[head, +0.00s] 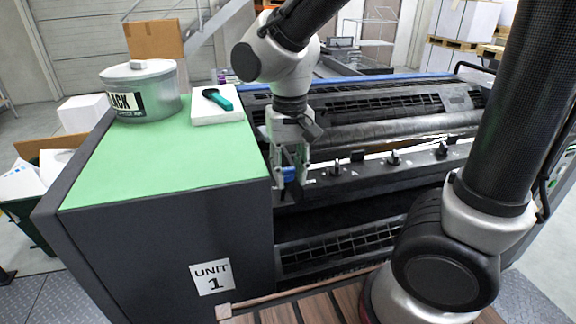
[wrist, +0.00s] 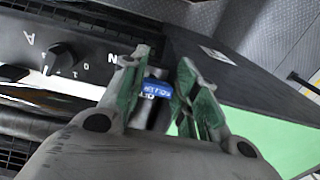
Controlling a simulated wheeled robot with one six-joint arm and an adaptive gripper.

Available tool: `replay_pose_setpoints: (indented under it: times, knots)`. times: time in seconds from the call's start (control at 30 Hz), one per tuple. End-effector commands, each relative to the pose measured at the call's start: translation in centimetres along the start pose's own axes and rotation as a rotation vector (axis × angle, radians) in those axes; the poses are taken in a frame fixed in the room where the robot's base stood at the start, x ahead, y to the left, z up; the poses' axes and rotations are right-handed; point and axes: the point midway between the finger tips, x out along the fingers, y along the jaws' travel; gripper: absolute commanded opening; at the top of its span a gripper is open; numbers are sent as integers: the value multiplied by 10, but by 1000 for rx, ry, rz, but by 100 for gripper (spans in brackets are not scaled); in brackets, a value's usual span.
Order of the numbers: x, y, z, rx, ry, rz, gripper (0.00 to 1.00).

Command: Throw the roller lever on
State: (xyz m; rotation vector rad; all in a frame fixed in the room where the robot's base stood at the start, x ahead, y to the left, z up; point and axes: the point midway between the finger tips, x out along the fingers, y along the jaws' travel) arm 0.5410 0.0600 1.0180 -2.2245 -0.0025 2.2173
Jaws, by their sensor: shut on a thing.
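The roller lever has a blue grip with small white lettering (wrist: 157,88). It stands at the left end of the dark control strip, close to the green-topped cabinet, and its blue also shows in the head view (head: 289,174). My gripper (head: 291,163) points down there, its fingers on both sides of the lever. In the wrist view my gripper (wrist: 160,76) is shut on the lever, with green pads facing the blue grip. The fingers hide much of the lever and its base. A white letter N shows beside the left finger; any letter before it is hidden.
Black knobs (head: 393,158) line the strip to the right; one knob (wrist: 62,56) is near my fingers. Black rollers (head: 400,130) lie behind.

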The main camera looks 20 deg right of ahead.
Motion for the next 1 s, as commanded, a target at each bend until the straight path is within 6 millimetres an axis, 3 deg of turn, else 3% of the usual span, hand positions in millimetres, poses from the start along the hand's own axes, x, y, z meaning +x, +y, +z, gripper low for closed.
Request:
replay_pose_setpoints:
  times: [0.37,0.4,0.43,0.77,1.0]
  knots:
    - [4,2,6,2,-17,7,0]
    - [4,2,6,2,-17,7,37]
    - [4,2,6,2,-16,6,39]
    - [-1,1,3,1,-7,2,39]
    - [-41,0,2,1,-3,-1,39]
